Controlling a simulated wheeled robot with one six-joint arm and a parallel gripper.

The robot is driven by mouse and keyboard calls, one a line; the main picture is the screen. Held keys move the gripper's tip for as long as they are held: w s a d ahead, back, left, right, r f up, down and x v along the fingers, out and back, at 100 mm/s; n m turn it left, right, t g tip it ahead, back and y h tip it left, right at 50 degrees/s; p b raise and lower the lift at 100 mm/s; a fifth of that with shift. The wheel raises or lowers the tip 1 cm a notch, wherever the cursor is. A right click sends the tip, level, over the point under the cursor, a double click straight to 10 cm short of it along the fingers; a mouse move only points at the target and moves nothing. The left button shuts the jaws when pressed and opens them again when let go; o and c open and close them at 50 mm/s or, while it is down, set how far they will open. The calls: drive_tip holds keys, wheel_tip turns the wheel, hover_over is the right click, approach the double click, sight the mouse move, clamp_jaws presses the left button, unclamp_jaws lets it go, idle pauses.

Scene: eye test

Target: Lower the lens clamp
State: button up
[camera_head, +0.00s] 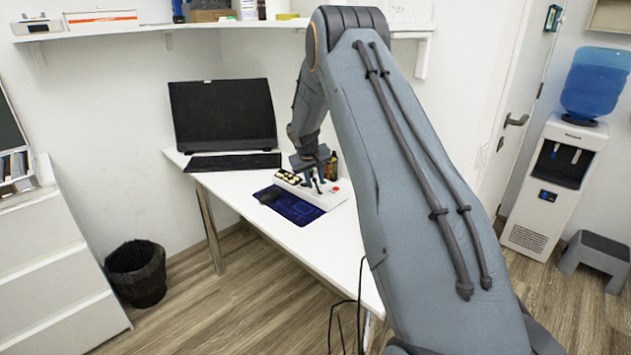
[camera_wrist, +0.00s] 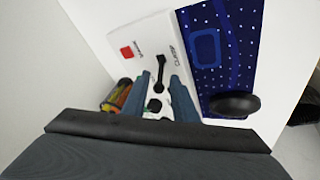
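A white device (camera_head: 322,200) lies on the desk; in the wrist view its white top (camera_wrist: 145,38) carries a red button (camera_wrist: 129,50) and printed lettering. A black lever-like part (camera_wrist: 160,68), which looks like the lens clamp, stands on this device. My gripper (camera_wrist: 161,76) is over the device, with its two blue-grey fingers apart and the black part showing between them. Whether either finger touches it I cannot tell. A rounder black part (camera_wrist: 154,105) shows lower between the fingers. In the head view my gripper (camera_head: 318,180) is small and partly hides the device.
A blue mat (camera_wrist: 238,50) with a black mouse (camera_wrist: 234,104) lies beside the device. A monitor (camera_head: 222,115) and keyboard (camera_head: 233,162) are on the desk's far left. The desk's near part (camera_head: 335,250) is clear.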

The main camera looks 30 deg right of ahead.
drive_tip(key=shift+w+d+f, duration=0.15)
drive_tip(key=shift+w+f, duration=0.05)
drive_tip(key=shift+f, duration=0.35)
clamp_jaws()
